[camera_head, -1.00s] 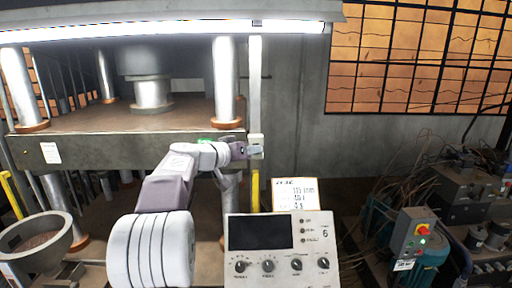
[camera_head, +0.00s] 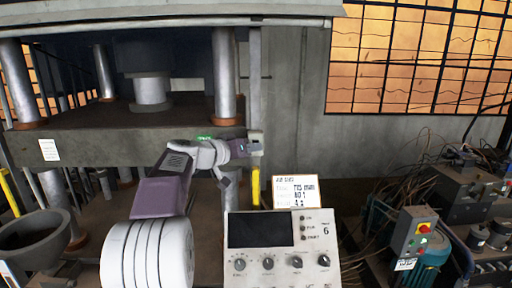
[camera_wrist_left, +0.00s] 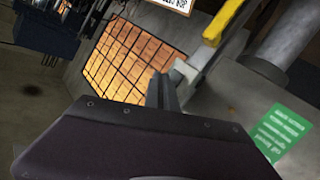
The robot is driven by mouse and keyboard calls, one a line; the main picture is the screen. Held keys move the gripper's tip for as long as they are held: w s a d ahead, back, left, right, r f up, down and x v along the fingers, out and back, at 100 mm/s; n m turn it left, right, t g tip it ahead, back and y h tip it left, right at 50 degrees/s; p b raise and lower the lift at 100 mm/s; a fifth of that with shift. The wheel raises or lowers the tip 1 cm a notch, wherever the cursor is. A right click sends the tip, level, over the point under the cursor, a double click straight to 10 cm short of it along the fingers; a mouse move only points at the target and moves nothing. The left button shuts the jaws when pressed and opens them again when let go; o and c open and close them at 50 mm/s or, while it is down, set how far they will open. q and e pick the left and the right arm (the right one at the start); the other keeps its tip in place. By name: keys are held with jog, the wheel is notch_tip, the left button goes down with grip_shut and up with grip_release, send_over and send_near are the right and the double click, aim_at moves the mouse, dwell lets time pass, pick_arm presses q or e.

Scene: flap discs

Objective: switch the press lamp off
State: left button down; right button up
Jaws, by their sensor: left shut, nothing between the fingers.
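The press lamp (camera_head: 165,29) is a long strip under the top edge of the press, and it is dark. A small pale switch box (camera_head: 256,137) sits on the upright post at the right of the press. My left gripper (camera_head: 252,148) is at this box, its fingers shut and empty; whether they touch it I cannot tell. The fingers also show in the left wrist view (camera_wrist_left: 161,92), and they hide part of what is behind them. The switch's lever cannot be made out. My right gripper is not in view.
A control panel (camera_head: 269,228) with a dark screen and knobs stands in front. A written board (camera_head: 296,190) is behind it. A grey bowl (camera_head: 35,238) is at the left. A motor with a red-button box (camera_head: 412,230) and loose cables are at the right.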

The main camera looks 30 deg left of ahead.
pick_arm(q)
jog(key=s+d+b, duration=0.1)
jog(key=s+b, duration=0.1)
jog(key=b, duration=0.1)
jog(key=s+d+b, duration=0.1)
jog(key=s, duration=0.1)
jog(key=shift+s+d+f, duration=0.1)
jog(key=shift+d+f, duration=0.2)
dwell(0.4)
